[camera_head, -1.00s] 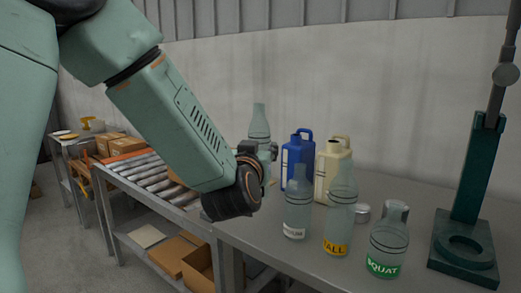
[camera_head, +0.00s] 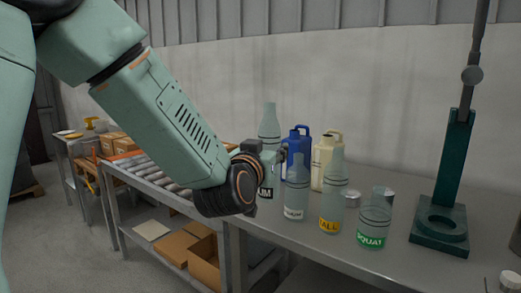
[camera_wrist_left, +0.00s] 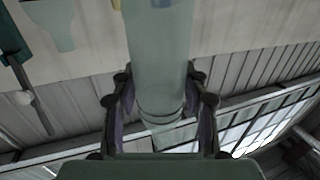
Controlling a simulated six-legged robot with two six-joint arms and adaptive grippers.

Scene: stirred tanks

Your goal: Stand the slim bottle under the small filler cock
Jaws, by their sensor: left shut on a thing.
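My left gripper (camera_head: 272,158) is shut on a pale green glass bottle (camera_head: 269,121). The bottle is upright, with its neck above the fingers. Its dark label is partly hidden by the gripper; only the last letters show, so I cannot read it fully. In the left wrist view the bottle (camera_wrist_left: 160,50) lies between both fingers (camera_wrist_left: 160,112). A dark green stand (camera_head: 440,226) with a ring-shaped base and a tall column is at the right of the table. My right gripper is not in view.
A white-labelled bottle (camera_head: 295,200), a yellow-labelled tall bottle (camera_head: 333,205) and a green-labelled squat bottle (camera_head: 373,222) stand between gripper and stand. Blue (camera_head: 297,158) and cream (camera_head: 326,165) jugs stand behind. The table (camera_head: 310,245) is bare along its front edge. A roller conveyor (camera_head: 155,176) is left.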

